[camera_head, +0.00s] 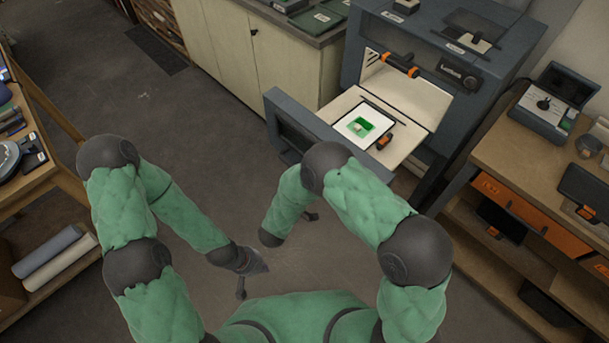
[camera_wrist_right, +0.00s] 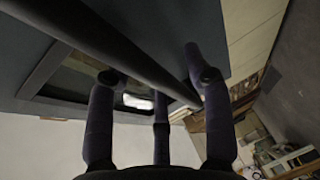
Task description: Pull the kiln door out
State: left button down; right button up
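The kiln (camera_head: 460,65) is a dark grey-blue cabinet at the upper right of the head view. Its door (camera_head: 293,127) stands out from the kiln front, with a pale shelf (camera_head: 402,138) behind it. On the shelf lies a white board (camera_head: 349,127) with a green piece (camera_head: 364,125). In the right wrist view, my right gripper (camera_wrist_right: 150,85) has its fingers spread at the door's dark handle bar (camera_wrist_right: 110,40); whether they touch it I cannot tell. My left gripper (camera_head: 248,272) hangs low over the floor, empty, its fingers apart.
Pale cabinets (camera_head: 240,50) stand left of the kiln. A wooden bench (camera_head: 535,150) with devices is at the right. A wooden shelf unit (camera_head: 40,190) with rolls below is at the left.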

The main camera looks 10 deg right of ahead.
jog(key=shift+r, duration=0.1)
jog(key=v, duration=1.2)
jog(key=shift+a, duration=0.1)
dwell(0.5)
